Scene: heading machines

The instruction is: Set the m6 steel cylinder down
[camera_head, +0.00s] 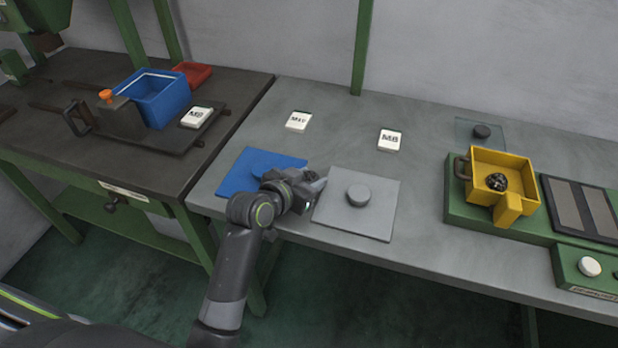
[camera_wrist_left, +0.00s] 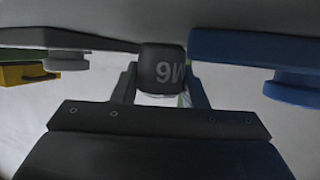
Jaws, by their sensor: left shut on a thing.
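My left gripper (camera_head: 312,183) is low over the grey bench, between the blue pad (camera_head: 240,172) and the grey pad (camera_head: 377,222). In the left wrist view, which looks upside down, its fingers (camera_wrist_left: 162,88) are shut on the dark m6 steel cylinder (camera_wrist_left: 163,68), marked "M6". The cylinder's far end meets the bench edge in that picture; I cannot tell whether it touches the bench. The gripper hides the cylinder in the head view. A white M6 card (camera_head: 390,139) lies further back on the bench. My right gripper is not in view.
A grey disc (camera_head: 358,195) stands on the grey pad. A blue disc (camera_wrist_left: 293,86) shows on the blue pad. A yellow bin (camera_head: 503,165) stands on a green fixture to the right. Another white card (camera_head: 298,121) lies behind the blue pad. The bench between the cards is clear.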

